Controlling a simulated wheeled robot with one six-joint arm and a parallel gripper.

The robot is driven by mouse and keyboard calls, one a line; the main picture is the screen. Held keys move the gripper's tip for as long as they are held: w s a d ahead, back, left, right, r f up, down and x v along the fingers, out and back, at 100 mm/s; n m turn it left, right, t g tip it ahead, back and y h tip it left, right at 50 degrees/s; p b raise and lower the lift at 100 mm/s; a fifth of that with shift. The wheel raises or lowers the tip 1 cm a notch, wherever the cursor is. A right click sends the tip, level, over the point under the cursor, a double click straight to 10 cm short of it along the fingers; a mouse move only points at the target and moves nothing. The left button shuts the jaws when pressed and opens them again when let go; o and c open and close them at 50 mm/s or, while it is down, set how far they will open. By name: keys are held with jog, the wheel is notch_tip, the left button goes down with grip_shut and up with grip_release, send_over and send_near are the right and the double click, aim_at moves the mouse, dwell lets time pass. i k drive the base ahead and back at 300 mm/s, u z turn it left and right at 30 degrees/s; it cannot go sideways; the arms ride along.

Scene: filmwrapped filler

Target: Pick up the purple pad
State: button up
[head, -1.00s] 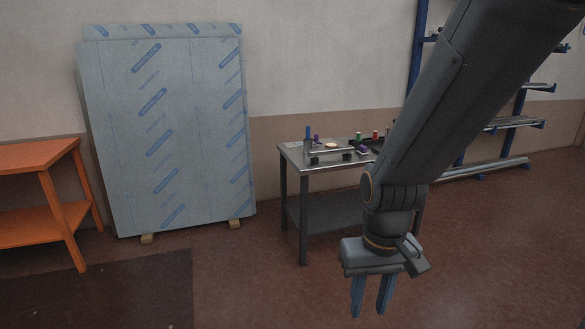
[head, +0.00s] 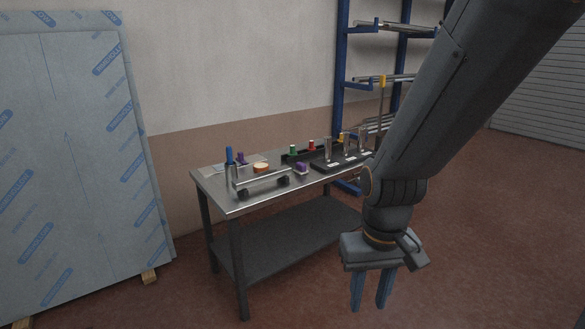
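Two small purple things are on the steel table (head: 225,205) in the head view. One purple block-like piece (head: 302,168) sits near the middle of the tabletop, with a pale part beside or under it. Another purple piece (head: 240,158) stands at the back left, near a blue-topped item. Both are too small for me to tell which is the pad. My gripper (head: 370,303) hangs fingers down in front of the table's right side, below tabletop height in the picture. Its two blue fingers are apart with nothing between them. My arm hides the table's right end.
A metal bar with dark ends (head: 263,183) lies along the table's front. A round orange-and-cream item (head: 261,168), a green spool (head: 292,150), a red spool (head: 311,146) and a black tray (head: 325,166) are behind. A film-wrapped panel stack (head: 75,150) stands left. The foreground floor is clear.

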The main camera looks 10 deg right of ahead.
aim_at(301, 169)
jog(key=z, duration=0.35)
jog(key=i, duration=2.15)
jog(key=u, duration=0.45)
jog(key=i, duration=0.45)
jog(key=u, duration=0.3)
